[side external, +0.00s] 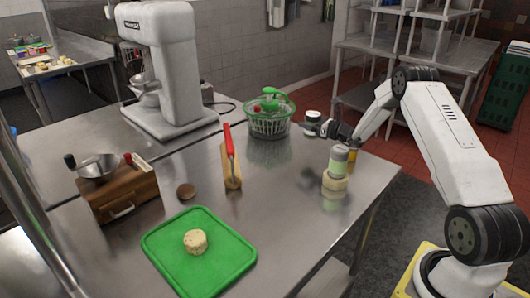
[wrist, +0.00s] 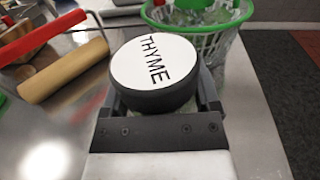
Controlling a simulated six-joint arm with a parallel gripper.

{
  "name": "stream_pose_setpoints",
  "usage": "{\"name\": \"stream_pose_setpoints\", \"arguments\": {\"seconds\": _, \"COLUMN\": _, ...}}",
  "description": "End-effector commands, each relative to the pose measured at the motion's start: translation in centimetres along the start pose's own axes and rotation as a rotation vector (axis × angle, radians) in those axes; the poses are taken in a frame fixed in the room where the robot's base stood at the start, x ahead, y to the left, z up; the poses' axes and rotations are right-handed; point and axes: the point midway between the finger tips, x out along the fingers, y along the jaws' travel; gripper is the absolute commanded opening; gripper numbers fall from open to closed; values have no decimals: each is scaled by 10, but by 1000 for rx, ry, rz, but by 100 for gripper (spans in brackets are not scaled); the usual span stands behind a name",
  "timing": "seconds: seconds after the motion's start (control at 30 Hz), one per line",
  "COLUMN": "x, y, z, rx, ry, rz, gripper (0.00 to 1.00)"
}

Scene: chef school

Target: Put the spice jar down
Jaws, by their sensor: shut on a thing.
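The spice jar (wrist: 152,62) fills the middle of the wrist view, its white lid marked THYME with a black rim. It also shows in the side view (side external: 312,116), near the far right part of the steel table. My gripper (side external: 325,128) is shut on the jar, with a finger on either side of it below the lid. The jar looks upright. Its lower part is mostly hidden in the wrist view, and I cannot tell whether its base touches the table (side external: 290,190).
A green salad spinner (side external: 268,122) stands close to the jar. A green-and-white container (side external: 339,157) and a pale block (side external: 334,182) are nearer the camera. A rolling pin and red-handled tool (side external: 229,150) lie left. Bare steel lies between them.

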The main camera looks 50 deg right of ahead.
Motion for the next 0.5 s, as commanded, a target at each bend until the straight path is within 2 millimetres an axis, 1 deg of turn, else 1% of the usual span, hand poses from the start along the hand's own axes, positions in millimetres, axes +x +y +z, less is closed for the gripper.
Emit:
{"name": "stream_pose_setpoints", "arguments": {"seconds": 0.03, "x": 0, "y": 0, "z": -8, "rx": 2, "ry": 1, "rz": 0, "gripper": 15}}
{"name": "stream_pose_setpoints", "arguments": {"seconds": 0.2, "x": 0, "y": 0, "z": -29, "rx": 1, "ry": 1, "rz": 0, "gripper": 15}}
{"name": "stream_pose_setpoints", "arguments": {"seconds": 0.33, "x": 0, "y": 0, "z": -36, "rx": 0, "ry": -1, "rz": 0, "gripper": 15}}
{"name": "stream_pose_setpoints", "arguments": {"seconds": 0.5, "x": 0, "y": 0, "z": -37, "rx": 0, "ry": -1, "rz": 0, "gripper": 15}}
